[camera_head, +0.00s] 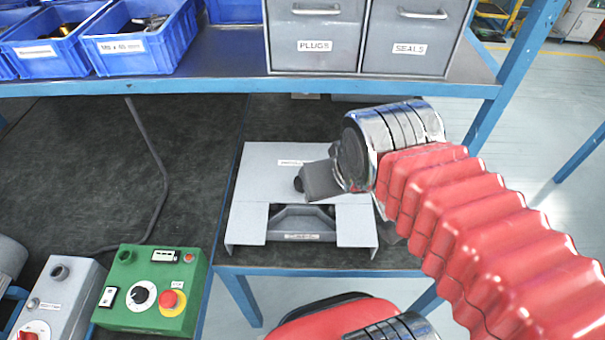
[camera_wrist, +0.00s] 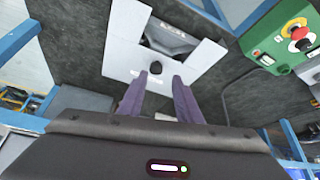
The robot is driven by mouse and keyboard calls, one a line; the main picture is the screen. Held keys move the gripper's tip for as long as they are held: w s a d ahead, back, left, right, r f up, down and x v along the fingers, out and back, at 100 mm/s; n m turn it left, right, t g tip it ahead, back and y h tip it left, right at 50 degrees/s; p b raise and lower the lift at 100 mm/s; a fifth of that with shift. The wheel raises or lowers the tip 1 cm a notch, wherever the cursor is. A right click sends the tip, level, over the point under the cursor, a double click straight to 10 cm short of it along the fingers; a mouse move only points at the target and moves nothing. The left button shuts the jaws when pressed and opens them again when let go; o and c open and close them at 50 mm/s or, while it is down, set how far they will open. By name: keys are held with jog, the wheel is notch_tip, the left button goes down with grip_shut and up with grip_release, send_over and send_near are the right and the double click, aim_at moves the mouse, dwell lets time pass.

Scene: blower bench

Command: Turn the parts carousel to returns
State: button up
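A light grey housing (camera_head: 252,190) stands on the dark bench, with small labels too small to read. I take it to be the parts carousel; no compartments show. A cut-out in its front edge shows a darker grey part (camera_head: 300,224) inside. In the wrist view, the housing (camera_wrist: 122,50) has a dark knob (camera_wrist: 155,67) on its face. My gripper (camera_wrist: 159,76) has its two fingers apart, with the knob between or just beyond the tips; contact cannot be told. In the head view, my wrist hides part of the housing's right side.
A green control box (camera_head: 150,290) with a red button and a grey box (camera_head: 60,295) stand at the front left. Blue bins (camera_head: 140,45) and grey drawers marked PLUGS (camera_head: 315,45) and SEALS (camera_head: 408,45) sit on the shelf above. The bench middle left is clear except for a cable (camera_head: 160,180).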

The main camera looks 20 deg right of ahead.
jog(key=o, duration=0.5)
jog(key=shift+w+r, duration=0.1)
jog(key=shift+w, duration=0.25)
jog(key=shift+c, duration=0.2)
jog(key=shift+o, duration=0.6)
jog(key=shift+w+d+r, duration=0.1)
jog(key=shift+w+d, duration=0.05)
jog(key=shift+w, duration=0.15)
jog(key=w+g, duration=0.1)
jog(key=w, duration=0.2)
jog(key=w+m+g, duration=0.1)
jog(key=w, duration=0.1)
jog(key=w+m+g, duration=0.1)
jog(key=w, duration=0.2)
jog(key=shift+w+d+f, duration=0.15)
jog(key=shift+w+f, duration=0.1)
jog(key=shift+w, duration=0.05)
jog(key=w+f+g, duration=0.1)
jog(key=w, duration=0.2)
jog(key=w+f+m, duration=0.1)
jog(key=w+f, duration=0.1)
jog(key=w+f+g, duration=0.1)
jog(key=w, duration=0.2)
jog(key=shift+w+f+m+g, duration=0.3)
jog(key=shift+f, duration=0.1)
notch_tip(320, 180, down, 14)
jog(key=shift+r, duration=0.1)
jog(key=shift+c, duration=0.2)
